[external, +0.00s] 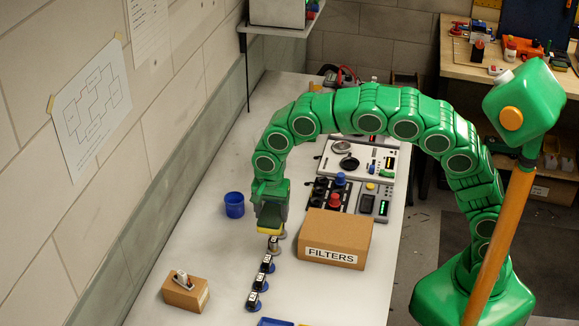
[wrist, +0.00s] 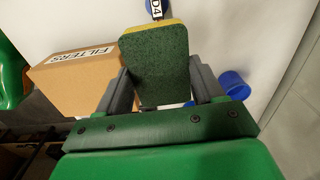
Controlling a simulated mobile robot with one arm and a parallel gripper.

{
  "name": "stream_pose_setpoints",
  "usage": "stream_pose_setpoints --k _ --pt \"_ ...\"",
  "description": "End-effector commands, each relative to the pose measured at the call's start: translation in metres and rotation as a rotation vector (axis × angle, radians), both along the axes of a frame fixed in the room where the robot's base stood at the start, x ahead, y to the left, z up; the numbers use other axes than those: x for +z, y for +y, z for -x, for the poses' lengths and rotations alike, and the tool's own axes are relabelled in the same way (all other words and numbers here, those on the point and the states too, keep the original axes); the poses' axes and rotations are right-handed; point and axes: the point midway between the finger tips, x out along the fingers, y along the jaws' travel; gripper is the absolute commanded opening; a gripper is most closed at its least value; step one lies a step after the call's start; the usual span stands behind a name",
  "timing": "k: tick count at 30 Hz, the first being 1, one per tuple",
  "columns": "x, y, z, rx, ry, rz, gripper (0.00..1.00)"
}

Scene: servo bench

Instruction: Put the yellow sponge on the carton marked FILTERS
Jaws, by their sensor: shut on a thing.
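My gripper (external: 269,219) is shut on the yellow sponge (external: 268,231), which shows as a thin yellow strip below the jaws in the external view. In the wrist view the sponge (wrist: 157,62) shows its dark green scouring face and a yellow edge, between the two grey fingers of my gripper (wrist: 163,82). The carton marked FILTERS (external: 345,235) is a closed brown box on the bench, to the right of my gripper. In the wrist view the carton (wrist: 75,88) lies left of the sponge, apart from it. The sponge's underside is hidden.
Several small black labelled pieces (external: 258,283) stand in a row below my gripper. A blue cup (external: 234,205) stands left of it. A small brown box (external: 186,291) is at the lower left. Control panels (external: 346,160) lie behind the carton. The bench (external: 330,297) in front of the carton is clear.

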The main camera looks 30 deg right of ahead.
Motion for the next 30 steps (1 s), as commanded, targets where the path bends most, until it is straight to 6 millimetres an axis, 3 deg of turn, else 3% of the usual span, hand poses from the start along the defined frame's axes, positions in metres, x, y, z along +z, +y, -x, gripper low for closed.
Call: stream_pose_setpoints --k 21,30 --pt "0.029 -0.128 0.043 0.253 0.000 0.003 0.40" --pt "0.032 -0.166 0.063 0.340 0.000 -0.002 0.40"
